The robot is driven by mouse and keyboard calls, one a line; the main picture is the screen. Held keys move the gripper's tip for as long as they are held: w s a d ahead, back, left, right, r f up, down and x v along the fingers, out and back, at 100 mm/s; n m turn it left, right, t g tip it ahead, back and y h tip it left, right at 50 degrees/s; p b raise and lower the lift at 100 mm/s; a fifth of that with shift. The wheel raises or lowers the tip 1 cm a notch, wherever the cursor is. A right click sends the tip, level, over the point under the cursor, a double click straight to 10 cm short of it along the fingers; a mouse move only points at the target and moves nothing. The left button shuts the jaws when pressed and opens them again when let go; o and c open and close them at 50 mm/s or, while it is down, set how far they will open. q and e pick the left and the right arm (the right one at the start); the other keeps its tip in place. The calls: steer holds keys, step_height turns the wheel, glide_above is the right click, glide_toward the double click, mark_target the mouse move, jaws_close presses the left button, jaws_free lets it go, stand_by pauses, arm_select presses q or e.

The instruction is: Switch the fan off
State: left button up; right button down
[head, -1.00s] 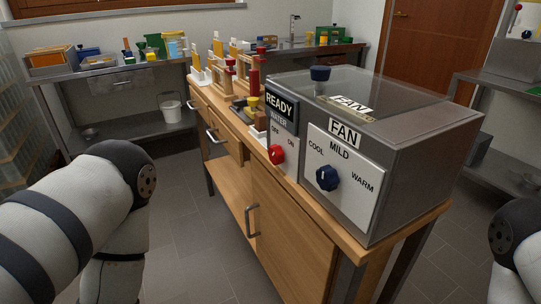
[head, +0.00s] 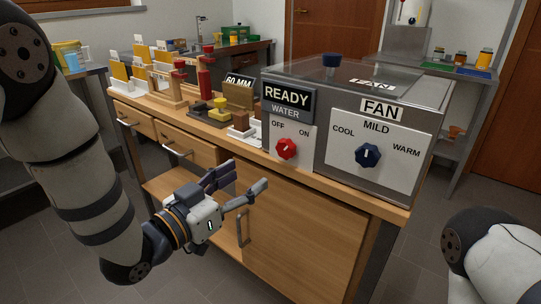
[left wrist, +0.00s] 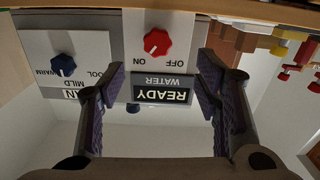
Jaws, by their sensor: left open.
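The fan panel (head: 400,175) is white, on the front of a grey box, with a dark blue knob (head: 368,155) among the words COOL, MILD and WARM. To its left a red knob (head: 286,148) sits under OFF and ON, below a dark READY WATER sign (head: 287,103). My left gripper (head: 250,177) is open and empty, below and left of the red knob. In the left wrist view, upside down, the red knob (left wrist: 157,42) shows between the open fingers and the blue knob (left wrist: 63,65) beyond one finger. My right gripper is out of view.
The box stands on a wooden cabinet (head: 300,215) with a protruding vertical door handle (head: 243,222). Wooden stands and small blocks crowd the cabinet top to the left. A shelf with jars (head: 460,62) stands behind at the right. The floor in front is clear.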

mark_target(283, 151)
arm_select(q)
steer(key=x, duration=0.7)
steer(key=b+x, duration=0.1)
steer(key=x, duration=0.3)
steer(key=shift+w+d+r, duration=0.1)
steer(key=shift+d+r, duration=0.15)
steer(key=shift+d, duration=0.05)
steer(key=shift+w+d+r, duration=0.1)
steer(key=shift+w+d, duration=0.25)
steer(key=shift+w, duration=0.1)
steer(key=c, duration=1.1)
steer(key=shift+c, duration=0.2)
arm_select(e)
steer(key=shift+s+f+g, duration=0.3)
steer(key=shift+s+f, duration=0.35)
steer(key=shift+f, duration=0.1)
